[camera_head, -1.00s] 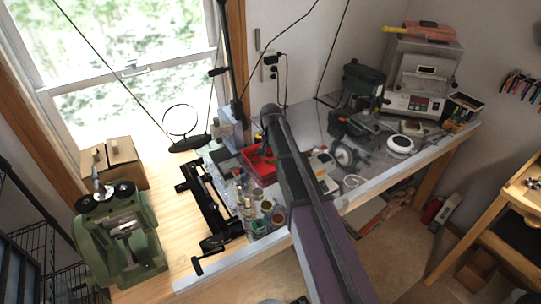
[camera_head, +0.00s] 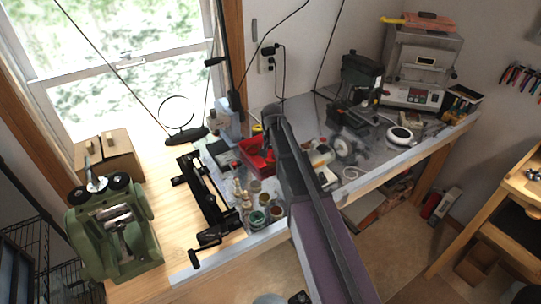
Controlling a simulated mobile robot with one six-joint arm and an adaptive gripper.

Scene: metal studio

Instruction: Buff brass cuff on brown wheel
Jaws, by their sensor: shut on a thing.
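A small bench machine (camera_head: 320,154) with a round pale-grey wheel (camera_head: 346,150) on its right side stands in the middle of the workbench, just right of my arm. The wheel looks blurred, and I cannot make out a brown wheel for certain. My dark arm runs from the bottom right up to a rounded joint over the bench and covers part of the bench beside the machine. I do not see my gripper; it may be hidden behind the arm. The brass cuff does not show either.
The workbench (camera_head: 205,262) holds a green rolling mill (camera_head: 112,232), a black bench tool (camera_head: 203,200), several jars (camera_head: 256,217), a red tray (camera_head: 257,157), a dark machine (camera_head: 358,85) and a kiln (camera_head: 420,65). A wooden stand (camera_head: 480,228) is at right. Floor between is open.

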